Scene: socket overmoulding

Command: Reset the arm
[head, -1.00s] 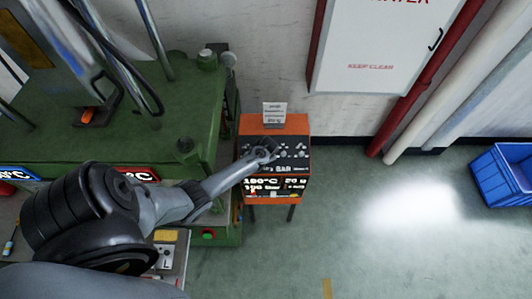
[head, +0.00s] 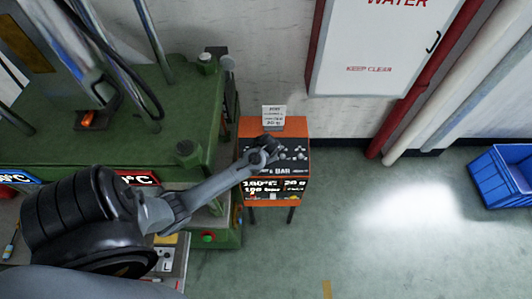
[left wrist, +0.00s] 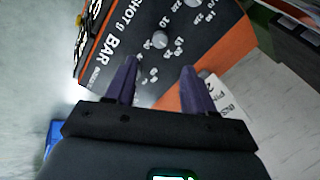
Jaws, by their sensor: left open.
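My left arm comes in from the left in the head view, and its left gripper (head: 266,147) is over the top of the orange and black control box (head: 272,180). In the left wrist view the two dark purple fingers of the left gripper (left wrist: 160,85) stand apart with nothing between them. The black panel of the control box (left wrist: 150,40), with its white lettering and round knobs, lies beyond the fingertips. Whether the fingers touch the panel cannot be told. The right gripper is in neither view.
A green press (head: 130,115) with metal columns stands left of the box. A small white card (head: 274,114) stands at the back of the box. A blue crate (head: 503,175) is on the floor at the right. Red and pale pipes run along the wall. The floor between is clear.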

